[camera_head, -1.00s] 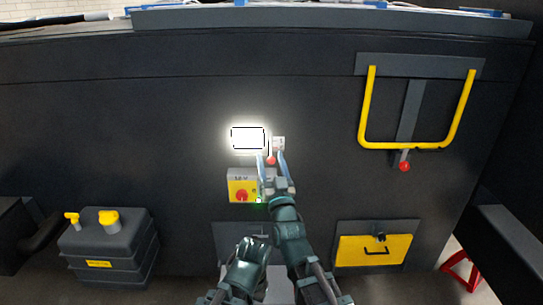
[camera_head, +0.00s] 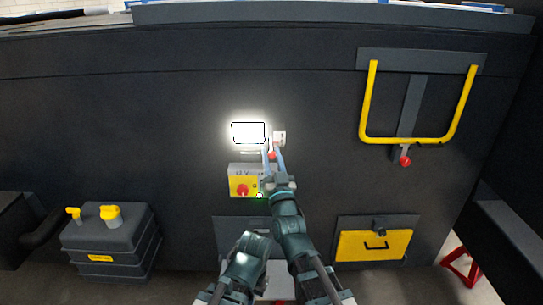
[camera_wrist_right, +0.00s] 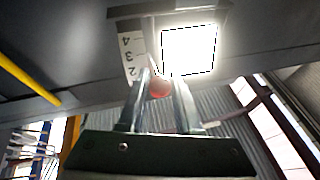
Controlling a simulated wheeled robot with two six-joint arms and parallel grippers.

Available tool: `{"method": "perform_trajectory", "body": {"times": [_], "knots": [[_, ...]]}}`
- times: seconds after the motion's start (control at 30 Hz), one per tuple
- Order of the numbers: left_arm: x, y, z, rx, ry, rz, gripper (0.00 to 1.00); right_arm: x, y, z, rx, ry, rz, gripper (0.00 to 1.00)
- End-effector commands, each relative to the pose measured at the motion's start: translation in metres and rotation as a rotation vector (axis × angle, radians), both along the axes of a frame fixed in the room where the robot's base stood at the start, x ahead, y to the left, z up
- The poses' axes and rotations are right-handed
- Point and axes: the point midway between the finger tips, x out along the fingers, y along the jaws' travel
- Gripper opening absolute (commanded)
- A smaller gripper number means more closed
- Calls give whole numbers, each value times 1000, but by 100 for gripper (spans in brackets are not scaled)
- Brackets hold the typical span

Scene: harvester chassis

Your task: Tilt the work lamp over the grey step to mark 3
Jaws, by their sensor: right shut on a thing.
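The work lamp (camera_head: 248,133) glows white on the dark chassis wall. It also shows in the right wrist view (camera_wrist_right: 189,50). A white scale plate (camera_wrist_right: 131,57) beside it carries the marks 4, 3 and 2; in the head view the plate (camera_head: 279,138) is too small to read. My right gripper (camera_head: 273,153) is shut on the lamp's red knob (camera_wrist_right: 159,86), which sits between the fingertips. I cannot tell exactly which mark the lamp's lever stands at. A grey panel (camera_head: 230,232), perhaps the step, is partly hidden by my arm. My left gripper cannot be made out.
A yellow and grey switch box (camera_head: 243,187) with a red knob is just below the lamp. A dark canister (camera_head: 110,245) with yellow caps stands at the left.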

Motion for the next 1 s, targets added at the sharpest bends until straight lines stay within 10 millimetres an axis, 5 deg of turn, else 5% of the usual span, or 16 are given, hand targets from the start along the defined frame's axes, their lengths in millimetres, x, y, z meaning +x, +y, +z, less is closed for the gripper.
{"method": "perform_trajectory", "body": {"times": [0.83, 1.0], "knots": [[0, 0, -1, 0, 0, 0, 0, 0, 0, 0, 0, -1, 0, 0], [0, 0, -21, 0, 0, 0, 0, 4, 0, -12, 1, -45, -3, 0]]}}
